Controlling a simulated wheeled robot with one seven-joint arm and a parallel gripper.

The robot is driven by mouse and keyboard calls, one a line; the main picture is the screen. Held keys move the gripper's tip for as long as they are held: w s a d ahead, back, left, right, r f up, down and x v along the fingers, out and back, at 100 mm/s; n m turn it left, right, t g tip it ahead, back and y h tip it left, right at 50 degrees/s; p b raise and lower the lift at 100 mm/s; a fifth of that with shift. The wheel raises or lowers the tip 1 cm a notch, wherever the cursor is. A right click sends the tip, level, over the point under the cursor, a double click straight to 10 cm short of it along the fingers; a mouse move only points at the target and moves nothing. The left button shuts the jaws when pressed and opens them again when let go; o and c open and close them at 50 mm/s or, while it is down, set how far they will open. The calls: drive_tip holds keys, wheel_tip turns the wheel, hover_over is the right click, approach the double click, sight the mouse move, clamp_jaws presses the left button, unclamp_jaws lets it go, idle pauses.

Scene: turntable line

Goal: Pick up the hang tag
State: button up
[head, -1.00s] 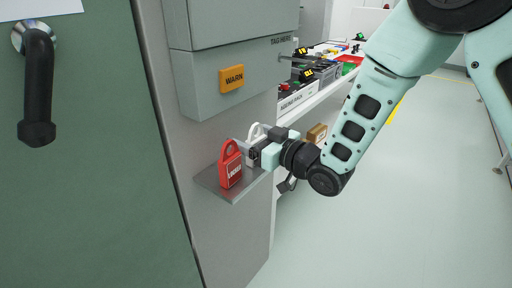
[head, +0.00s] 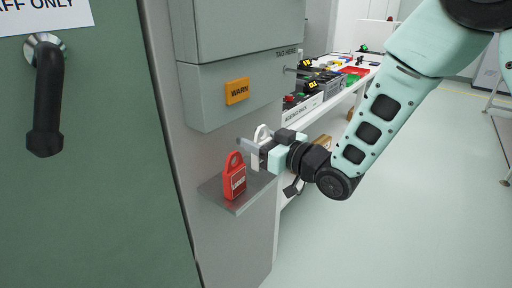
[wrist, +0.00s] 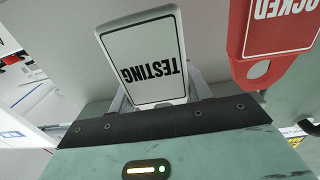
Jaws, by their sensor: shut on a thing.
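A white hang tag marked TESTING (wrist: 143,60) is between the fingers of my gripper (wrist: 158,95) in the wrist view. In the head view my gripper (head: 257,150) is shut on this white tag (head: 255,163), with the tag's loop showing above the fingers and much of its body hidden. It is held over the right part of a small metal shelf. A red tag marked LOCKED (head: 235,178) stands upright on the shelf, left of my gripper. The red tag also shows at the upper right of the wrist view (wrist: 280,35).
The metal shelf (head: 232,206) juts from a grey panel below a grey box with an orange WARN label (head: 237,91). A green door with a black handle (head: 45,100) is at left. A bench with parts (head: 325,98) is behind. Open floor lies at right.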

drive_tip(key=r, duration=0.4)
drive_tip(key=shift+s+d+r, duration=0.25)
drive_tip(key=shift+d+r, duration=0.05)
drive_tip(key=shift+d, duration=0.05)
drive_tip(key=b+v, duration=1.4)
drive_tip(key=v, duration=0.5)
drive_tip(key=shift+w, duration=0.25)
drive_tip(key=shift+d, duration=0.15)
